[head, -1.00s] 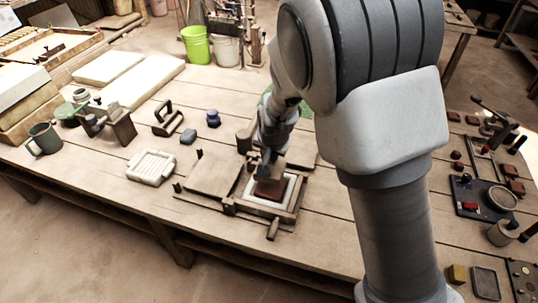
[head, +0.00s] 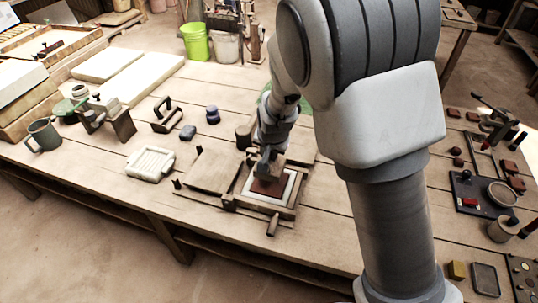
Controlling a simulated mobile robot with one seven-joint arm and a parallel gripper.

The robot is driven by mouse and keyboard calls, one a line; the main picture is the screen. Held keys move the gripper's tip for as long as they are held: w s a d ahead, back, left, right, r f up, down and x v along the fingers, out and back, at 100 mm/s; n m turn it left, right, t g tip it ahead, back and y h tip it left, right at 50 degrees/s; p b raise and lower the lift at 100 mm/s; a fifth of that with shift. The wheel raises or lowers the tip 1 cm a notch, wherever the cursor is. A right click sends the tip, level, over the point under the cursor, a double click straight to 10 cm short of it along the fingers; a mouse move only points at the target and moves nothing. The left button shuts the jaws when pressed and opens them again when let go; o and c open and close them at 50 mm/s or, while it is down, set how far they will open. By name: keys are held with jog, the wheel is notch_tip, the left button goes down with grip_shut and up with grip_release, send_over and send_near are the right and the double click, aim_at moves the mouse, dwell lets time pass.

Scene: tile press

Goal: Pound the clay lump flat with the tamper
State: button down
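The clay lump (head: 267,188) is a reddish-brown slab in the pale square mould of the wooden tile press (head: 285,212) in the middle of the table. My gripper (head: 269,161) is above the press, over the back part of the clay. It appears shut on the tamper (head: 272,171), a brown wooden block just below the fingers. The fingers and arm hide much of the tamper. A small gap to the clay seems to show, but I cannot judge its height.
A wooden board (head: 211,171) lies left of the mould, and the press handle (head: 273,225) sticks out in front.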

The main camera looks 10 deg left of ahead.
jog(key=shift+r, duration=0.4)
notch_tip(320, 180, up, 5)
jog(key=p, duration=0.4)
